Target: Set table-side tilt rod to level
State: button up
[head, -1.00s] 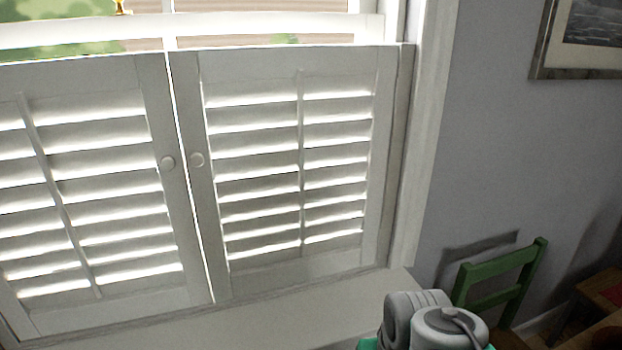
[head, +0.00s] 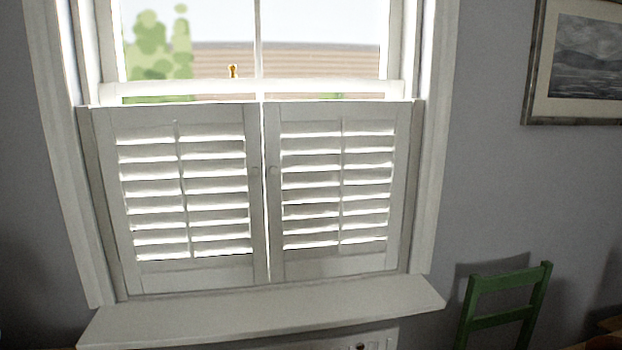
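Two white louvred shutter panels stand shut side by side across the lower window. The right panel (head: 399,200), on the side of the green chair and a table edge, has a thin vertical tilt rod (head: 342,190) down its middle. The left panel (head: 110,200) has a similar tilt rod (head: 183,190). Bright gaps show between the slats of both panels; their exact angle is hard to tell from here. My gripper is not in view.
A white sill (head: 260,311) juts out below the shutters. A green chair (head: 500,300) stands at the lower right. A framed picture (head: 582,65) hangs on the right wall. A small amber object (head: 233,71) shows above the window's middle rail.

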aim_at(343, 118)
jog(key=u, duration=0.8)
jog(key=i, duration=0.4)
